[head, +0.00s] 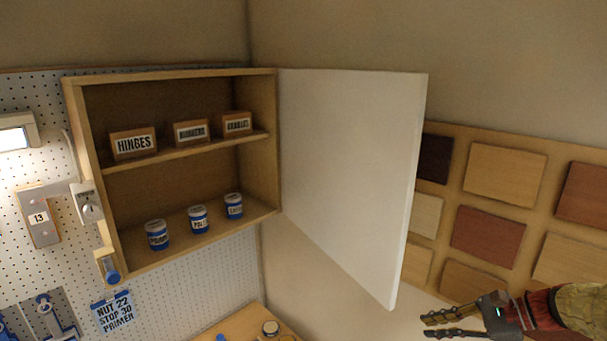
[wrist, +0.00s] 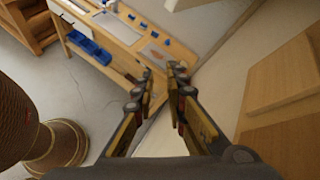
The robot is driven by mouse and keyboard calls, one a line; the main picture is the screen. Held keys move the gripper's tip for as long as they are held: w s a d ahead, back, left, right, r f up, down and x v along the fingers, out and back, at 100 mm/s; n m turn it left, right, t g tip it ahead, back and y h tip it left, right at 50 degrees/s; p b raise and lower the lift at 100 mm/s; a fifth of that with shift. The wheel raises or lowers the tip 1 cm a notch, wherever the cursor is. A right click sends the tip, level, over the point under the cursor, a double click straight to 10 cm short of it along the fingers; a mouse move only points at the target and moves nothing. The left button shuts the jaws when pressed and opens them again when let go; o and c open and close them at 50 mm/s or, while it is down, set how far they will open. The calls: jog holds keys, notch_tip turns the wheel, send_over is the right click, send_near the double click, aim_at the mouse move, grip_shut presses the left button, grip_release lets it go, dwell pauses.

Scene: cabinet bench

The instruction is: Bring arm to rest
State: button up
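My gripper (head: 428,326) is at the lower right of the head view, to the right of and below the open cabinet door. Its two fingers are apart with nothing between them; in the wrist view my gripper (wrist: 163,75) also shows its fingers apart and empty. My arm comes in from the right edge in the head view.
A wall cabinet (head: 180,165) holds boxes above and small blue-and-white cans below. Its white door (head: 345,170) stands open towards my gripper. Wood sample panels (head: 487,235) hang on the right wall. A bench (wrist: 128,38) with blue bins lies beyond the fingers.

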jog(key=s+a+f+n+h+b, duration=0.5)
jog(key=s+f+n+b, duration=0.4)
jog(key=s+f+b, duration=0.2)
jog(key=s+a+f+n+h+b, duration=0.5)
jog(key=s+f+b, duration=0.7)
jog(key=b, duration=0.5)
notch_tip(320, 180, down, 3)
jog(key=a+n, duration=0.2)
jog(key=n, duration=0.2)
jog(key=shift+a+t+b, duration=0.15)
jog(key=shift+t+b, duration=0.15)
jog(key=shift+b, duration=0.05)
jog(key=shift+r, duration=0.2)
